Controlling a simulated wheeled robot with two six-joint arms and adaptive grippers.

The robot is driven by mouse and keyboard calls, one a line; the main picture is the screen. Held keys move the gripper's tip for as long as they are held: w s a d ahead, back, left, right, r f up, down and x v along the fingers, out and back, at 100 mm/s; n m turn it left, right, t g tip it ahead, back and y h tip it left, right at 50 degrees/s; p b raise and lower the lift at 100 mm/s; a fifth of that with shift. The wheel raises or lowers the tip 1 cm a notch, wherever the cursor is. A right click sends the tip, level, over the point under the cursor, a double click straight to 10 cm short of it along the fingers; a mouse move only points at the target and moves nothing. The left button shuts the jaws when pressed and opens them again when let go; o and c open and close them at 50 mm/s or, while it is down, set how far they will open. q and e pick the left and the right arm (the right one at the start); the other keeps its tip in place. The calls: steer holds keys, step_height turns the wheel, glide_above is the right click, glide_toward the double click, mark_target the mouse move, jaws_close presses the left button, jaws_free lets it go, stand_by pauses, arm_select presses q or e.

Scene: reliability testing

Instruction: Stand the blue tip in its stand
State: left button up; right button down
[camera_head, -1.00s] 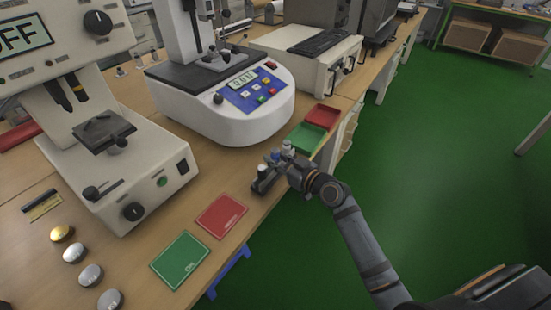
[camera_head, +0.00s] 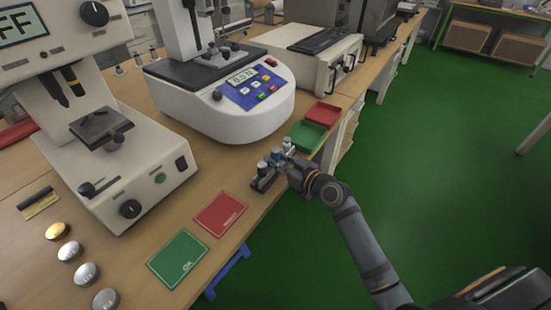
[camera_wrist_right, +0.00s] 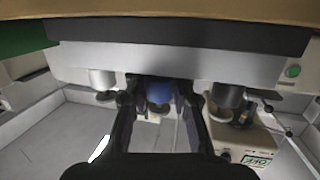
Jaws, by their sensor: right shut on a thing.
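The blue tip (camera_head: 275,156) is at the middle of a small dark stand (camera_head: 261,185) near the front edge of the bench. In the right wrist view, the blue tip (camera_wrist_right: 160,92) is between the two fingers of my right gripper (camera_wrist_right: 162,110), which is shut on it. The stand (camera_wrist_right: 180,62) runs across the top of that view. Grey metal tips (camera_wrist_right: 103,80) (camera_wrist_right: 228,96) flank the blue one. My right gripper (camera_head: 283,163) hides part of the stand in the head view, and I cannot tell if the blue tip is fully seated. My left gripper is not in view.
A white tester (camera_head: 225,110) with a blue panel stands behind the stand. Red (camera_head: 322,113) and green (camera_head: 307,136) trays lie at the bench edge. Red (camera_head: 220,214) and green (camera_head: 177,258) mats lie in front. A microscope-like instrument (camera_head: 110,180) is at left.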

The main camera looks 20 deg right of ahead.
steer(key=shift+s+f+b, duration=0.1)
steer(key=shift+f+b, duration=0.25)
steer(key=shift+f, duration=0.25)
steer(key=c, duration=1.6)
jaws_free()
steer(key=o, duration=0.5)
steer(key=shift+a, duration=0.15)
steer(key=shift+o, duration=0.2)
steer(key=shift+s+f, duration=0.1)
steer(key=shift+s, duration=0.15)
steer(key=r+v, duration=0.1)
steer(key=v, duration=0.6)
steer(key=shift+r, duration=0.2)
